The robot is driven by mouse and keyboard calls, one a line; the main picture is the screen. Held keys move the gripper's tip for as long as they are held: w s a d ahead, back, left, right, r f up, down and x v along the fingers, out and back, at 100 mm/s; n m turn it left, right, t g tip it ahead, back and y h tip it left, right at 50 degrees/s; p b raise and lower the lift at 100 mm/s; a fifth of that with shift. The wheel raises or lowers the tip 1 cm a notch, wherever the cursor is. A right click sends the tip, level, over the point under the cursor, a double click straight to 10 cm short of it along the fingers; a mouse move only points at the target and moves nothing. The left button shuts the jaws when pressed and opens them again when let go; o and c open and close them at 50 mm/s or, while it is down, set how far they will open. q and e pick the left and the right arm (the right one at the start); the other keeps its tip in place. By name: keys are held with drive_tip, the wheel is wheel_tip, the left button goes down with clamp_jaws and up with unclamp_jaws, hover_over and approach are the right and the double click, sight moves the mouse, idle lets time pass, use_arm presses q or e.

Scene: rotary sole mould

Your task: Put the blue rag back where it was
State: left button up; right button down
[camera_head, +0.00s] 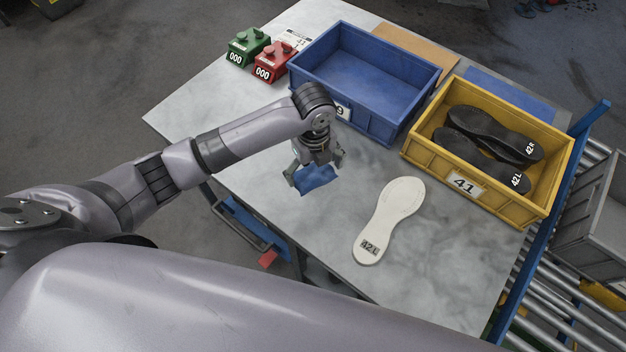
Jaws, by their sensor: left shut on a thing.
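The blue rag (317,179) is a small crumpled cloth in the head view. My left gripper (313,172) is shut on it, near the middle of the grey table (240,157). The gripper points down in front of the blue bin. I cannot tell whether the rag touches the table top or hangs just above it. My right gripper is not in view.
An empty blue bin (397,128) stands behind the gripper. A yellow bin (424,154) marked 41 holds dark soles (490,133). A white sole (397,208) marked 42L lies right of the rag. Green (247,46) and red (274,62) counters stand at the back left.

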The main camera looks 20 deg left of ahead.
sight(314, 172)
use_arm(q)
wheel_tip(314, 172, down, 7)
drive_tip(key=shift+f+p, duration=0.15)
drive_tip(key=shift+p, duration=0.15)
drive_tip(key=o, duration=0.7)
drive_tip(key=shift+f, duration=0.1)
drive_tip(key=shift+o, duration=0.2)
wheel_tip(314, 172, up, 12)
drive_tip(key=shift+r+b, duration=0.2)
drive_tip(key=shift+b, duration=0.45)
